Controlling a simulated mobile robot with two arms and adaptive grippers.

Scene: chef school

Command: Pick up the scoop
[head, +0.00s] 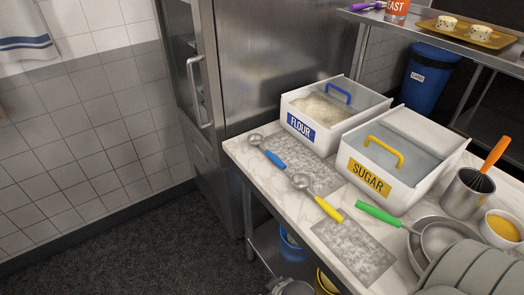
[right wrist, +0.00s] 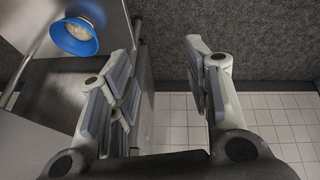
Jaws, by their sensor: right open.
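Two metal scoops lie on the marble counter (head: 228,146) in the head view. One scoop has a blue handle (head: 275,160) and lies by the flour bin. The other scoop has a yellow handle (head: 329,209) and lies nearer, in front of the sugar bin. My right gripper (right wrist: 165,80) shows in the right wrist view with its fingers wide apart and nothing between them. Floor and wall tiles show beyond its fingers, and no scoop is in that view. My left gripper is in neither view.
The white flour bin (head: 300,127) and sugar bin (head: 366,180) stand behind the scoops. A blue bucket (right wrist: 72,41) sits on the lower shelf. Floor at left is clear.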

